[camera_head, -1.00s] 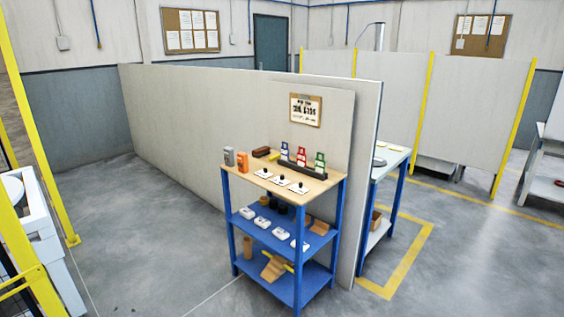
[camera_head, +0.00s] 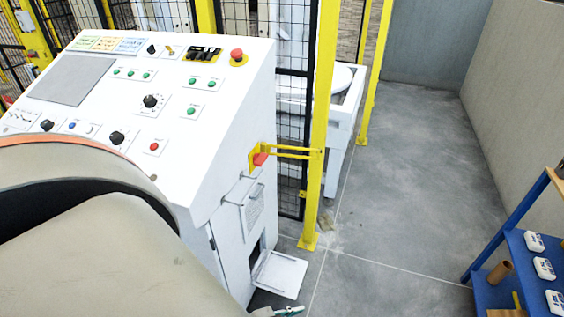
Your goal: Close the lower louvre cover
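The lower louvre cover (camera_head: 280,273) is a white panel low on the right side of the white control cabinet (camera_head: 229,165). It stands swung out and down, away from a dark opening (camera_head: 257,249) in the cabinet side. An upper louvre (camera_head: 253,209) with slats sits above it, with a small flap (camera_head: 239,189) tilted out at its top. My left arm crosses the lower left and hides part of the cabinet. A small grey and green piece, apparently my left gripper (camera_head: 284,312), shows at the bottom edge below the cover. Its fingers are mostly cut off. My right gripper is out of view.
A yellow post (camera_head: 322,130) and black mesh fence stand just behind the cabinet. A yellow bracket with a red part (camera_head: 261,158) juts from its side. A blue shelf rack (camera_head: 508,240) is at the right. Grey floor (camera_head: 400,210) between is clear.

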